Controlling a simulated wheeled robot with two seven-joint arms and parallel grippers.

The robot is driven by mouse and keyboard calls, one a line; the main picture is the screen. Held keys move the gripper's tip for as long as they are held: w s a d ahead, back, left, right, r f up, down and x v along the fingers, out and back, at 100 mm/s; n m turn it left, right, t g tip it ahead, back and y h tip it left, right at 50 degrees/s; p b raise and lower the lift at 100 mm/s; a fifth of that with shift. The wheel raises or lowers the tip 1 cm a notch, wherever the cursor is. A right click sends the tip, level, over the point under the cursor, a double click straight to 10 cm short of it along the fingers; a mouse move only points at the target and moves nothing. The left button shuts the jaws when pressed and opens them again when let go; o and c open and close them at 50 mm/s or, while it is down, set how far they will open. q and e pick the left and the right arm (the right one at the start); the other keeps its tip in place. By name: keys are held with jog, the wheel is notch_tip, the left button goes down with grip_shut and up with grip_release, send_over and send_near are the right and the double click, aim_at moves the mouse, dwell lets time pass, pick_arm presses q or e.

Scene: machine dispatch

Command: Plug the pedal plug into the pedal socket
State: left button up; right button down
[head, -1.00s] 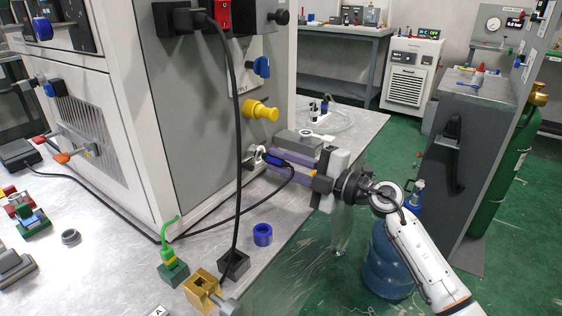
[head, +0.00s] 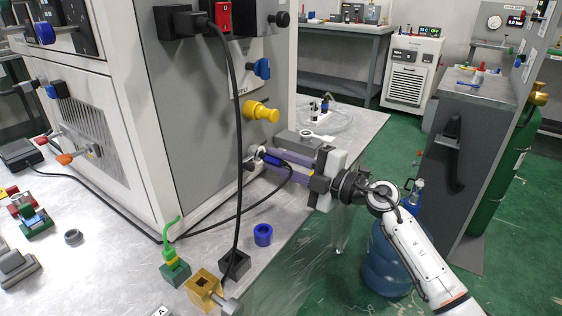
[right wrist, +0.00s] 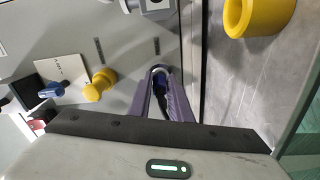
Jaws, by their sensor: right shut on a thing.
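My right gripper (head: 275,158) has purple fingers shut on the pedal plug (head: 272,161), a small blue and dark plug with a black cable. The plug is held against or very near the side panel of the machine, at a silver ring that appears to be the pedal socket (head: 259,152). The right wrist view shows the ring (right wrist: 158,70) between the purple fingertips (right wrist: 161,78), with a dark part behind it. How deep the plug sits is hidden by the fingers. The cable runs down and left along the bench to the black pedal (head: 18,153). My left gripper is not in view.
A yellow knob (head: 262,112) and a blue knob (head: 262,68) stick out of the panel above the gripper. A black hanging cable (head: 238,150) passes left of it. A blue ring (head: 263,235) and a brass block (head: 204,290) stand on the bench.

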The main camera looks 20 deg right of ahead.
jog(key=shift+w+a+r, duration=0.1)
jog(key=shift+w+a, duration=0.3)
jog(key=shift+w, duration=0.05)
jog(key=c, duration=1.5)
grip_release()
jog(key=shift+c, duration=0.2)
jog(key=shift+d, duration=0.1)
jog(key=shift+p+v, duration=0.8)
jog(key=shift+v, duration=0.1)
jog(key=shift+p+v, duration=0.35)
jog(key=shift+v, duration=0.45)
